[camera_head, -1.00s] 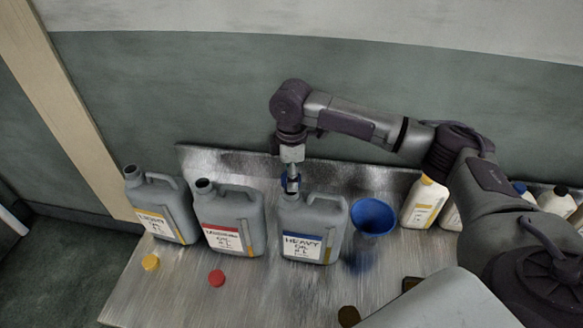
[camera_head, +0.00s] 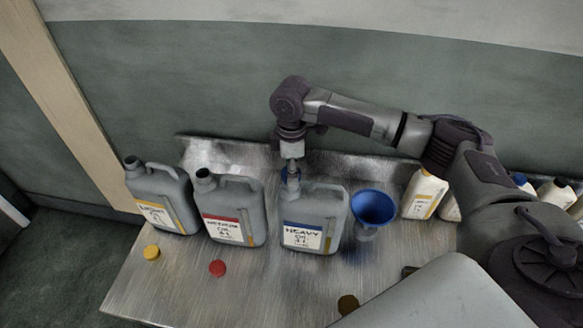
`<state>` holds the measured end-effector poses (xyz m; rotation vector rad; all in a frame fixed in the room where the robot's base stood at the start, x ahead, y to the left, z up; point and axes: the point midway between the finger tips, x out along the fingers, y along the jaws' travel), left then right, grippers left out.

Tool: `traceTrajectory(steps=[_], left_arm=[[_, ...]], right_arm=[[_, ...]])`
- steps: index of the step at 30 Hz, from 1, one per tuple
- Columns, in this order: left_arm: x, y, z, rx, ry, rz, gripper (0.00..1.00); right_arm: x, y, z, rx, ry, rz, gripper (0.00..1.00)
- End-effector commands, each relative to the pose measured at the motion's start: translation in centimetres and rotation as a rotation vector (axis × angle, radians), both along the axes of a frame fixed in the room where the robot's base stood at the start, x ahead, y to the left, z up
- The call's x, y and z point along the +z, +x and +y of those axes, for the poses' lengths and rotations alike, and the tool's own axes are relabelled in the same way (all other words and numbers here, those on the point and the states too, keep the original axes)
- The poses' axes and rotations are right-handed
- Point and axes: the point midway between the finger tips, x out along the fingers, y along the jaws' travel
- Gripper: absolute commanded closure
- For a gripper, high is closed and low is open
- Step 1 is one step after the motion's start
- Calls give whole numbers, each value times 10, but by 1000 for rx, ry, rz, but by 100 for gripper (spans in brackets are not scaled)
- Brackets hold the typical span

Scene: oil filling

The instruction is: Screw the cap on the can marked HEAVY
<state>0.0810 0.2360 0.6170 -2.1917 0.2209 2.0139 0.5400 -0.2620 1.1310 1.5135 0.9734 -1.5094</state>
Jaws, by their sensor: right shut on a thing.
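The grey can marked HEAVY (camera_head: 318,212), with a blue-striped label, stands upright on the metal bench, third from the left. My right gripper (camera_head: 291,166) points down over its neck, at the can's upper left. It is shut on a small blue cap (camera_head: 289,175), partly hidden by the fingers. The cap is at the mouth of the neck; I cannot tell whether its thread is engaged. My left gripper is not in view.
Two similar open grey cans, yellow-labelled (camera_head: 163,202) and red-labelled (camera_head: 230,212), stand to the left. A yellow cap (camera_head: 152,252) and a red cap (camera_head: 217,268) lie in front. A blue funnel (camera_head: 373,208) and several white bottles (camera_head: 424,196) stand right. The front bench is mostly clear.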

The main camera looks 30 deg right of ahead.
Motion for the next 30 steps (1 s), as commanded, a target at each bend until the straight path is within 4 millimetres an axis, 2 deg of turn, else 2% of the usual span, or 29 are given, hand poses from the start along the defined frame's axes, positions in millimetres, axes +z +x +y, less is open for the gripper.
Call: traceTrajectory(steps=[7,30], left_arm=[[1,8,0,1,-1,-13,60],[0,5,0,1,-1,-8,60]], right_arm=[[0,0,0,0,0,0,62],[-13,-1,0,0,0,1,62]])
